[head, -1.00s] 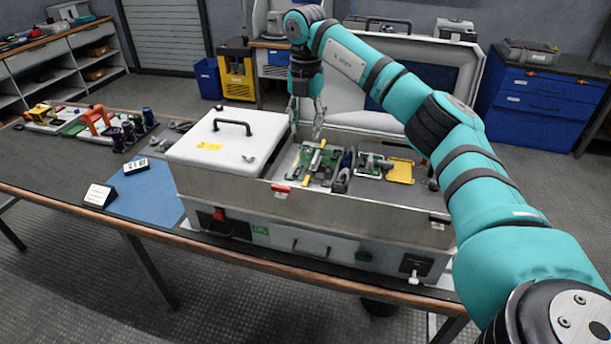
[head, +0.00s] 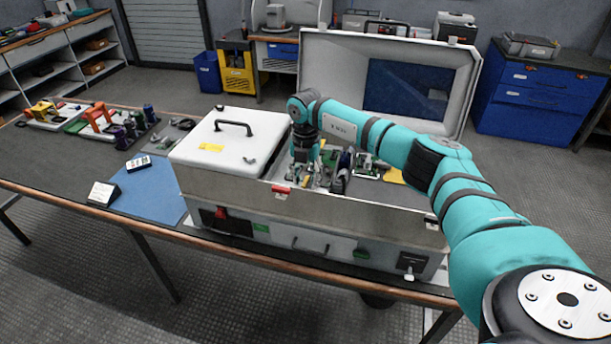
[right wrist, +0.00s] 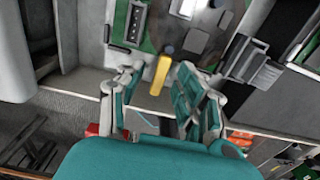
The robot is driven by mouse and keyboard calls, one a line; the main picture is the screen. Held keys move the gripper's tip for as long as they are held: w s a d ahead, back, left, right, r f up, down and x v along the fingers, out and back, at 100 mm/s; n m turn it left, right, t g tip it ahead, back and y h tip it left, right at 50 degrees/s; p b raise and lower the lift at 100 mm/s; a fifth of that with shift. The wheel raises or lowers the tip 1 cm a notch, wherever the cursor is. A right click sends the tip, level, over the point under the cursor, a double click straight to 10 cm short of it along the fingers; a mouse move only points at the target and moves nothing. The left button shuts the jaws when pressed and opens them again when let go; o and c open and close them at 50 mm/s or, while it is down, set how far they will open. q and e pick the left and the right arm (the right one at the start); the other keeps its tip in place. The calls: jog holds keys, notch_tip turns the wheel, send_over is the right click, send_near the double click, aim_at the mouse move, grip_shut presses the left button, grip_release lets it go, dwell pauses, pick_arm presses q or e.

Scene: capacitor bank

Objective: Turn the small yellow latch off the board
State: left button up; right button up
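The small yellow latch (right wrist: 160,75) shows in the right wrist view as a short upright bar at the near edge of a green board (right wrist: 119,14). My right gripper (right wrist: 154,80) is open, with one finger on each side of the latch and a visible gap to each. Its height above the latch is hard to judge. In the head view my right gripper (head: 305,168) points down into the open bay of the metal case (head: 350,215). There it hides most of the board and the latch. My left gripper is in neither view.
A white lid (head: 225,145) with a black handle covers the case's left part. The raised lid panel (head: 390,85) stands behind the bay. A blue mat (head: 150,190) lies left of the case. Other parts crowd around the board; the case walls enclose them.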

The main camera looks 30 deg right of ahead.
grip_shut()
jog(key=shift+n, duration=0.3)
jog(key=n+b, duration=0.2)
jog(key=n, duration=0.1)
jog(key=shift+f+n, duration=0.1)
jog(key=shift+n, duration=0.2)
jog(key=n+b, duration=0.1)
jog(key=n, duration=0.3)
jog(key=shift+n+b, duration=0.3)
jog(key=shift+b, duration=0.05)
jog(key=n+b, duration=0.1)
jog(key=n, duration=0.3)
jog(key=n+b, duration=0.1)
jog(key=n, duration=0.4)
jog(key=shift+w, duration=0.1)
jog(key=shift+r, duration=0.2)
